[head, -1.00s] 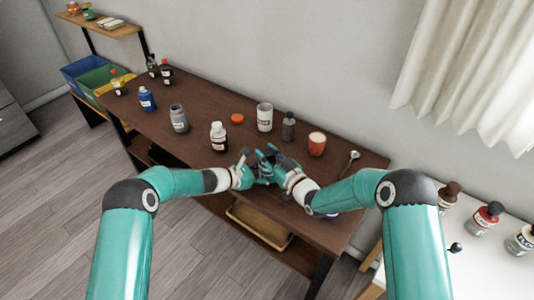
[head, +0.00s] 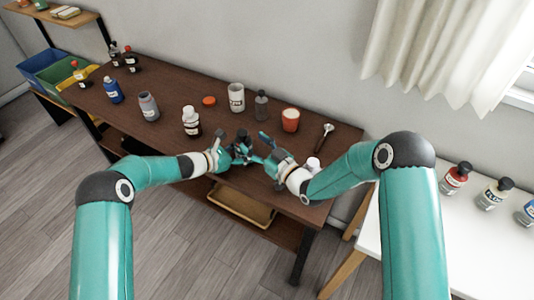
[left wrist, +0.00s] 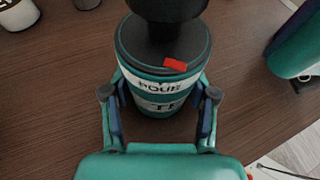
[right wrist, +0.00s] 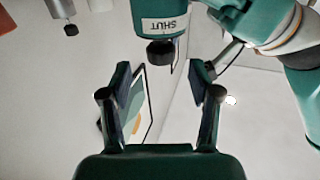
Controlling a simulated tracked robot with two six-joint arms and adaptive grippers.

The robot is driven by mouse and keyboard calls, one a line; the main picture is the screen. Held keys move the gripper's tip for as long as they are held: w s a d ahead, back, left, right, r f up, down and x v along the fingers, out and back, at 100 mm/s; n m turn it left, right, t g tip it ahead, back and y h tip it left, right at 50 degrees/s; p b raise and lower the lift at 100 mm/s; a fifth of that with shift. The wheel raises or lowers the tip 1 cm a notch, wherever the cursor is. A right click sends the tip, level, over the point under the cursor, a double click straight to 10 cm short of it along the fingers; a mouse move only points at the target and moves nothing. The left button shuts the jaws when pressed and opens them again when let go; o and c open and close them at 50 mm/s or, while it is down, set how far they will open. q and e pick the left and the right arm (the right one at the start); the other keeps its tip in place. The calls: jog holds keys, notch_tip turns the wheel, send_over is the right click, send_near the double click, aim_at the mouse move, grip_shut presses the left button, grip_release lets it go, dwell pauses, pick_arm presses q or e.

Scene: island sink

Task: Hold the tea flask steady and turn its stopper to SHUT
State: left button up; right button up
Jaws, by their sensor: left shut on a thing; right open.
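The tea flask is teal with a black stopper (head: 242,134). My left gripper (head: 228,153) is shut on the flask body, near the table's front edge. In the left wrist view, the flask (left wrist: 160,104) stands between its fingers. A red mark (left wrist: 175,64) on the dark top sits just above the "POUR" label (left wrist: 160,86). In the right wrist view, the flask's "SHUT" label (right wrist: 165,25) and dark stopper (right wrist: 160,53) show beyond the fingertips. My right gripper (head: 267,147) is open and empty, to the right of the flask and apart from it.
A white table (head: 462,240) with bottles is further right.

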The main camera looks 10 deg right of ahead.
jog(key=v, duration=0.6)
jog(key=shift+a, duration=0.1)
jog(key=m+t+h, duration=0.3)
jog(key=m+h, duration=0.4)
jog(key=h, duration=0.3)
send_near(243, 138)
jog(key=shift+h, duration=0.3)
jog(key=w, duration=1.2)
jog(key=shift+a+f, duration=0.1)
jog(key=shift+a, duration=0.1)
